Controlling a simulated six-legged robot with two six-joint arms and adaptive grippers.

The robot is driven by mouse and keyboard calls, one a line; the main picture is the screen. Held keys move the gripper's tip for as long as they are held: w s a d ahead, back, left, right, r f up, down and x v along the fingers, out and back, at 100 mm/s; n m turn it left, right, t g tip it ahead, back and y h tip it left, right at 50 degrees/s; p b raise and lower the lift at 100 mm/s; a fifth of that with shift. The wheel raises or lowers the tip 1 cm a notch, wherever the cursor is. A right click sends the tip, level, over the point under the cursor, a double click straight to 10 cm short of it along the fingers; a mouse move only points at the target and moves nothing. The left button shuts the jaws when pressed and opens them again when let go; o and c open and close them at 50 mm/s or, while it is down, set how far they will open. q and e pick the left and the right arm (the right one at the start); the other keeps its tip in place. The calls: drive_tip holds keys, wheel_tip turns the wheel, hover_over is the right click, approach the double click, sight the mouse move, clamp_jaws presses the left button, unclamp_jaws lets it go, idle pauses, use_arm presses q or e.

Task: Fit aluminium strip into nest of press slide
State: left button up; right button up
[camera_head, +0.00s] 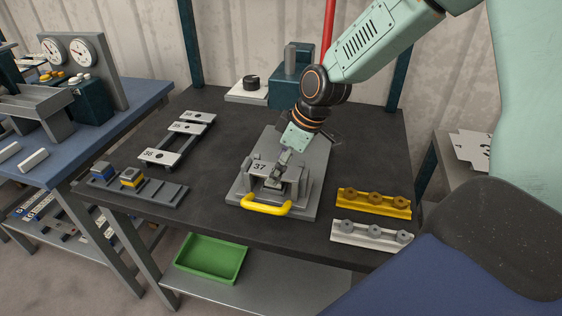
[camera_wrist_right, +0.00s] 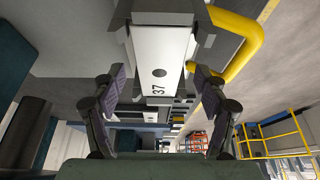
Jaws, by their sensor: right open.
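The aluminium strip marked 37 (camera_head: 259,167) lies in the grey press slide (camera_head: 310,190), which has a yellow handle (camera_head: 266,207) at its front. In the right wrist view the strip (camera_wrist_right: 160,50) shows its hole and number, with dark grey slide parts on both sides. I cannot tell whether it is fully seated. My right gripper (camera_head: 275,182) is down at the slide, covering part of it. In the wrist view its two fingers (camera_wrist_right: 160,88) are apart, one on each side of the strip's line, not closed on it. My left gripper is not in view.
Strips marked 36 (camera_head: 158,156) and others lie on a rack at the left. A grey rail with blue and yellow blocks (camera_head: 131,178) is at the front left. Yellow (camera_head: 373,203) and white (camera_head: 370,232) knobbed bars lie at the right. A green bin (camera_head: 211,259) is below.

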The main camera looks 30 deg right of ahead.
drive_tip(key=shift+r, duration=0.15)
drive_tip(key=shift+r, duration=0.3)
drive_tip(key=v, duration=1.1)
drive_tip(key=shift+s, duration=0.2)
drive_tip(key=shift+d, duration=0.1)
